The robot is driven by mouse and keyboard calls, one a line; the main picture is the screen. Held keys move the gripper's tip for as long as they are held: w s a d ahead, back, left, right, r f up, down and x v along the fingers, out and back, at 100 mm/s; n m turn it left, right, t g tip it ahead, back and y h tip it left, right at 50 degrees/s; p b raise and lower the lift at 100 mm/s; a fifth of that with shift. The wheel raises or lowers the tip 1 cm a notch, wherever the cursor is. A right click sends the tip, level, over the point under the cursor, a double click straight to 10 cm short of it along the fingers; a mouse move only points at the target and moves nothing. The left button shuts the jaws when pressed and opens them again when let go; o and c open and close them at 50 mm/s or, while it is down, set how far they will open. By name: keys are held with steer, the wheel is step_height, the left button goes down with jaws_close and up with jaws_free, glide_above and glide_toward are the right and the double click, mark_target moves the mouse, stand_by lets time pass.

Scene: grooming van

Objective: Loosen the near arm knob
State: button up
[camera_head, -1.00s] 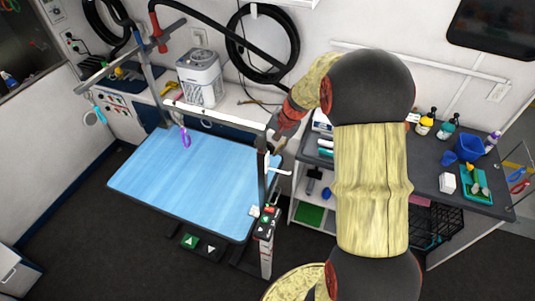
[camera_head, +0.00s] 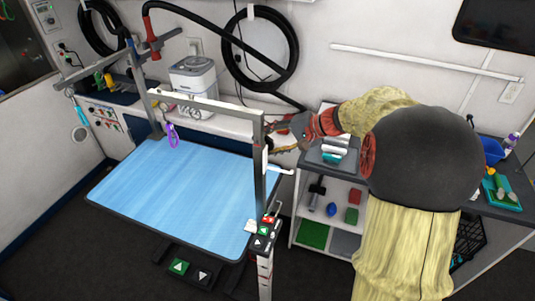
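The grooming arm (camera_head: 205,103) is a grey frame spanning the blue grooming table (camera_head: 185,190). Its near post (camera_head: 260,185) rises at the table's right front corner. A white lever-like piece (camera_head: 281,169) sticks out to the right of this post. The near arm knob itself is not clearly made out; the area beside the upper post is small and partly covered by my gripper. My gripper (camera_head: 278,142) is just right of the upper near post, pointing left towards it. Its fingertips are too small to show whether they are open, shut or touching the post.
A purple loop (camera_head: 172,136) hangs from the crossbar. A control box (camera_head: 266,228) with buttons sits low at the near post. A shelf unit (camera_head: 291,238) stands to the right, and my arm covers much of its top. A hose (camera_head: 215,38) arches above the table.

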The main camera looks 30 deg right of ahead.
steer(key=t+y+b, duration=0.1)
steer(key=b, duration=0.2)
steer(key=f+t+y+b, duration=0.1)
steer(key=b, duration=0.3)
steer(key=t+y+b, duration=0.1)
steer(key=t+b, duration=0.1)
steer(key=b, duration=0.1)
steer(key=shift+s+f+b, duration=0.15)
steer(key=shift+f+b, duration=0.1)
steer(key=shift+b, duration=0.05)
steer(key=t+y+b, duration=0.2)
steer(key=b, duration=0.1)
steer(key=shift+r+b, duration=0.1)
steer(key=shift+b, duration=0.3)
steer(key=shift+t, duration=0.4)
steer(key=shift+r, duration=0.1)
steer(key=o, duration=1.2)
steer(key=shift+d, duration=0.1)
steer(key=v, duration=1.2)
